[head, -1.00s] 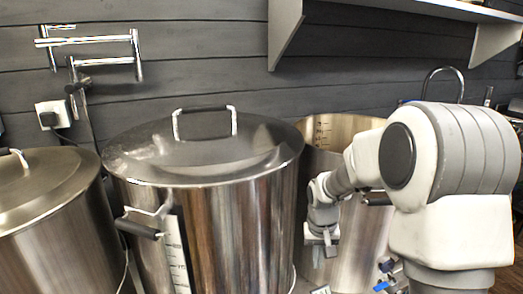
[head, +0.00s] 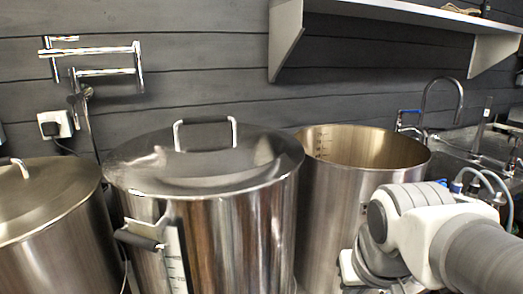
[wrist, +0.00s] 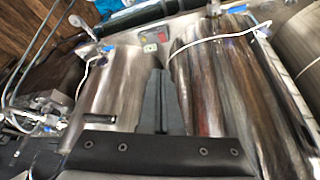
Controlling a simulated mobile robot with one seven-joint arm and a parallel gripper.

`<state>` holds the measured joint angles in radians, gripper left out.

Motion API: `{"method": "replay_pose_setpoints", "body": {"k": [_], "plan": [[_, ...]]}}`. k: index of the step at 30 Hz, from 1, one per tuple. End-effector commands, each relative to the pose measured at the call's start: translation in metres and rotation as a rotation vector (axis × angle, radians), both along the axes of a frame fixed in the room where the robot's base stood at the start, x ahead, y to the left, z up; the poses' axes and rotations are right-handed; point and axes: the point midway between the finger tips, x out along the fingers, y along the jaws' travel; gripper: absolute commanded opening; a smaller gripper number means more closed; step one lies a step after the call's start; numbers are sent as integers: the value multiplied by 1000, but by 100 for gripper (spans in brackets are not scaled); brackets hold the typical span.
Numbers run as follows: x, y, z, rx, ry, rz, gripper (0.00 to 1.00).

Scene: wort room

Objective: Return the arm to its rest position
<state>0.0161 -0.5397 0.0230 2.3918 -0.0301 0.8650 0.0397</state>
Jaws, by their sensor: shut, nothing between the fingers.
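My arm (head: 430,225) is folded low at the lower right of the head view, in front of the open steel pot (head: 335,215). The gripper end is out of sight there. In the wrist view my gripper (wrist: 162,75) shows as two dark fingers lying together, shut and empty. Beyond the fingers are two shiny steel pots, one on the left (wrist: 112,85) and one on the right (wrist: 215,80). The fingers appear apart from both, though the exact gap cannot be told.
A lidded steel pot (head: 235,225) stands mid-view, with another lidded pot (head: 45,220) to its left. A wall-mounted folding tap (head: 105,60) is above. A white shelf (head: 400,15) juts from the wall. A sink tap (head: 445,85) and hoses are at the right.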

Motion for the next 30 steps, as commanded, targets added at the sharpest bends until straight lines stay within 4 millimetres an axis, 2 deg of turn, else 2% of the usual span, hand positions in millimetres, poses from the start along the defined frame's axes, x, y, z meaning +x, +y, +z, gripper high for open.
{"method": "replay_pose_setpoints", "body": {"k": [3, 8, 9, 21, 25, 30], "plan": [[-24, 1, 3, 11, -37, 11, 0], [-51, 4, 1, 25, -76, 27, 0], [-48, 4, 23, 24, -69, 27, 0], [-47, 3, 112, 24, -66, 25, 0], [-47, 3, 135, 24, -66, 25, 0], [-47, 3, 151, 24, -66, 25, 0]]}}
